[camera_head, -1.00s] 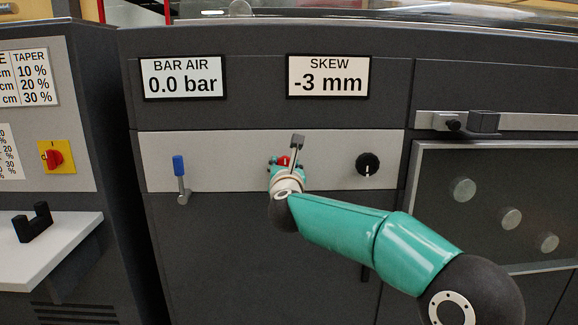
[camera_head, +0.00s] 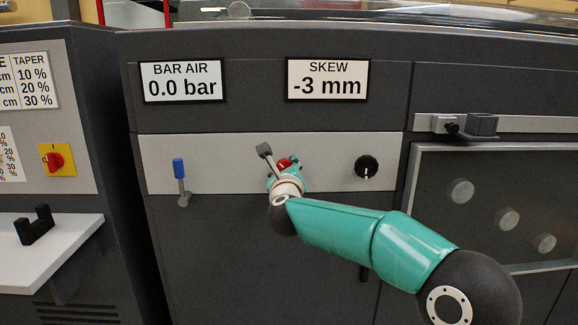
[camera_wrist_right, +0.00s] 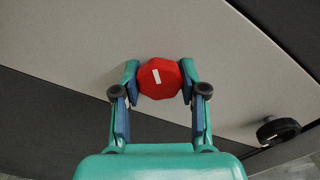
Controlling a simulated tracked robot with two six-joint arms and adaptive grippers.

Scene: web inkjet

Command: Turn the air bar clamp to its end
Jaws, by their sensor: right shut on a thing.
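A red eight-sided knob (camera_head: 284,162) with a white mark sits on the light panel strip, below and between the two displays. The right wrist view shows the knob (camera_wrist_right: 160,78) from the front, its white mark slightly tilted from upright. My right gripper (camera_wrist_right: 160,80) is shut on the knob, one finger on each side. In the head view my wrist and its camera partly hide the knob and fingers. The BAR AIR display (camera_head: 182,82) reads 0.0 bar. My left gripper is not in view.
A blue-handled lever (camera_head: 179,170) stands left of the red knob, and a black knob (camera_head: 367,167) sits to its right. The SKEW display (camera_head: 328,81) reads -3 mm. A red switch on a yellow plate (camera_head: 57,159) and a white shelf (camera_head: 60,250) are at the left.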

